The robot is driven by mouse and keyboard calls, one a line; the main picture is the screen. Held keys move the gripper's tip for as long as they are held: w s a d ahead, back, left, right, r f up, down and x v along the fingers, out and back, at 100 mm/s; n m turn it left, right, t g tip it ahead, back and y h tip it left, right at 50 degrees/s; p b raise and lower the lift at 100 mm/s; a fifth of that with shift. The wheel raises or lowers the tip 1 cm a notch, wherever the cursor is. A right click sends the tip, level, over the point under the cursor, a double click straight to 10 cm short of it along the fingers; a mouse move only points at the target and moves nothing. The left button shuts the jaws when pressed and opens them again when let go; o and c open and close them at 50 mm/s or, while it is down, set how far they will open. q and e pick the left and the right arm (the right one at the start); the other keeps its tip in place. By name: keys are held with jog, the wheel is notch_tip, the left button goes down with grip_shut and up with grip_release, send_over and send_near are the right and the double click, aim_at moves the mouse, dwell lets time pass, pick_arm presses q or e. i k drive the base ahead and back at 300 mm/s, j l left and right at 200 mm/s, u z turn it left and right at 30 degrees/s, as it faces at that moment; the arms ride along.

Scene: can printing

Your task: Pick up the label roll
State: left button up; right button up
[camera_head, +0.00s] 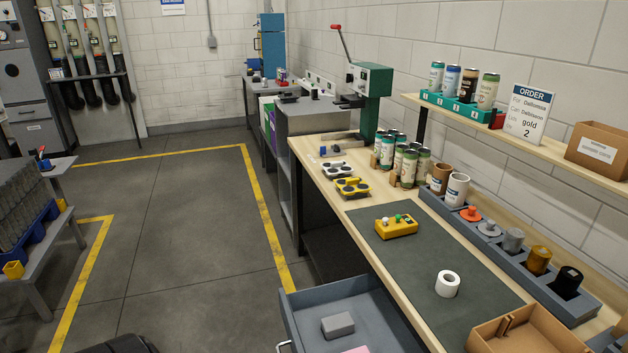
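A white roll (447,284), short and with a hollow core, sits on the dark green mat (405,262) on the wooden workbench; it looks like the label roll. It is free-standing and nothing touches it. A white, taller roll-like item (457,190) and a brown one (440,179) stand upright at the far end of the grey rack; I cannot tell exactly what they are. Neither of my grippers shows in the head view.
A yellow box with buttons (396,228) sits on the mat. A grey rack (503,258) with colored items runs along the wall side. A cardboard tray (530,335) is at the near right. An open drawer (300,325) juts out, holding a grey block (338,326). Printed cans (408,167) stand farther back.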

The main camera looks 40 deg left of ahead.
aim_at(446, 285)
jog(key=j+u, duration=0.2)
jog(key=u, duration=0.15)
jog(key=j+u, duration=0.2)
jog(key=u, duration=0.15)
jog(key=j+u, duration=0.2)
jog(key=u, duration=0.15)
jog(key=i, duration=0.05)
